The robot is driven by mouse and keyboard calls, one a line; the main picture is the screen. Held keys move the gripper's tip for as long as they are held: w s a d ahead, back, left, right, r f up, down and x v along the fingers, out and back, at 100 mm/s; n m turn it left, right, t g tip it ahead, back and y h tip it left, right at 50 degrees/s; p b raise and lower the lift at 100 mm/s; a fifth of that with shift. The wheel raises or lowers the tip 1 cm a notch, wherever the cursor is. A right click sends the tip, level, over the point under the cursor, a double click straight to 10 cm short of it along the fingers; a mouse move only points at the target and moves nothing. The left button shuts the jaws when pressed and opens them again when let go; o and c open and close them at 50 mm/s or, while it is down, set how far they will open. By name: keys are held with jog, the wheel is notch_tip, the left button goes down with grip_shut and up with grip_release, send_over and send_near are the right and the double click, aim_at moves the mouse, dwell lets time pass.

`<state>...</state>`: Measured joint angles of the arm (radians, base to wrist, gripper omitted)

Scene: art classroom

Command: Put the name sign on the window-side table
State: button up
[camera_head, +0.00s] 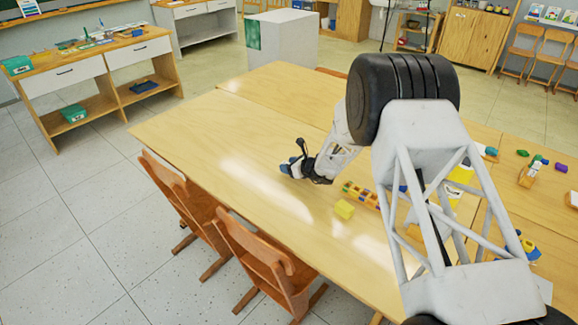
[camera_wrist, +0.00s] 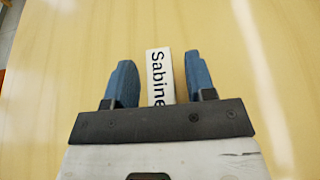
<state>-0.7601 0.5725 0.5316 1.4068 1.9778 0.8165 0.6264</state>
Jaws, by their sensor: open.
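The name sign (camera_wrist: 160,78) is a white strip with "Sabine" in black letters. In the wrist view it lies on the light wooden table top, between the two blue fingers of my gripper (camera_wrist: 160,85). The fingers are apart, with a gap on each side of the sign. The sign's near end is hidden behind the gripper body. In the head view my gripper (camera_head: 297,168) is low over the large wooden table (camera_head: 225,125), and I cannot make out the sign there. Which table is the window-side one is not clear from the pictures.
More small toys lie at the table's right. Wooden chairs (camera_head: 265,262) stand along the near left edge. A drawer table (camera_head: 95,65) stands at upper left.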

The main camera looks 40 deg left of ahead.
jog(key=shift+r, duration=0.15)
jog(key=shift+d+r, duration=0.2)
jog(key=shift+d, duration=0.3)
jog(key=shift+v, duration=5.5)
